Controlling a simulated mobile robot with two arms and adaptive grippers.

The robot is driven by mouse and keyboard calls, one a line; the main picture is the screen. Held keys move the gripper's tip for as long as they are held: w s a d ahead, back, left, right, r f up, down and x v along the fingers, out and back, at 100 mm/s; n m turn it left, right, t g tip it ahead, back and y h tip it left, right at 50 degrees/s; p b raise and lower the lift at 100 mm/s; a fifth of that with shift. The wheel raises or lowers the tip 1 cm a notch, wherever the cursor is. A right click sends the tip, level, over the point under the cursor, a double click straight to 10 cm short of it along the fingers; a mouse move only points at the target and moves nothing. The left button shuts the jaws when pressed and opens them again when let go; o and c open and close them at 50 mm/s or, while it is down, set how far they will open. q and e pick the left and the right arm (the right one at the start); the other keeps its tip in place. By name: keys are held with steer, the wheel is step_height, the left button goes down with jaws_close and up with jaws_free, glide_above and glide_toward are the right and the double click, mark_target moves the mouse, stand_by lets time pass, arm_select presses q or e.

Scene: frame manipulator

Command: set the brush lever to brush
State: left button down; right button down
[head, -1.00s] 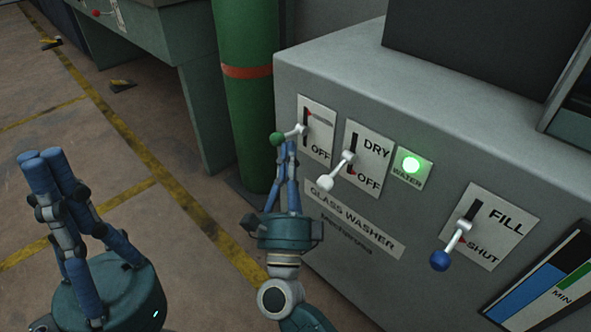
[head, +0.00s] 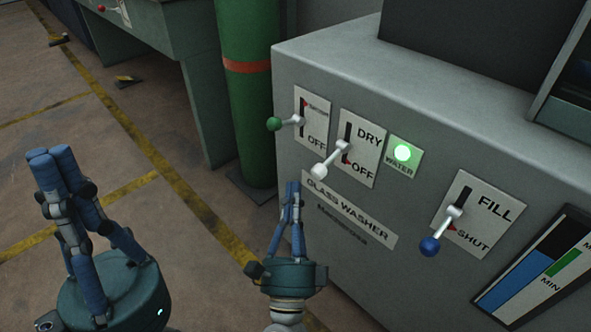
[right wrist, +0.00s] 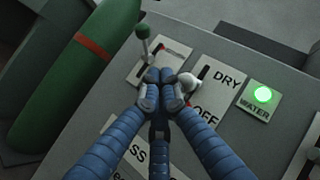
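The lever with the green knob (head: 273,124) sticks out from the leftmost plate (head: 315,120) on the washer's front. Its arm is near level, around mid-slot. The plate reads OFF at the bottom; a red pointer and an upper word, too small to read, are at the top. My right gripper (head: 294,184) is below this lever, apart from it, its fingertips together and empty. In the right wrist view, the fingertips (right wrist: 166,78) are below the green knob (right wrist: 142,32) and partly hide the white knob (right wrist: 188,82). My left gripper (head: 48,156) is shut and empty at the left, over the floor.
The white-knobbed lever (head: 319,172) on the DRY/OFF plate points down, close right. Further right are the lit green WATER lamp (head: 403,153) and the blue-knobbed lever (head: 430,246) toward SHUT. A green cylinder (head: 245,100) stands left of the washer. The floor between my grippers looks clear.

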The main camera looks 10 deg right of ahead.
steer(key=shift+v, duration=1.3)
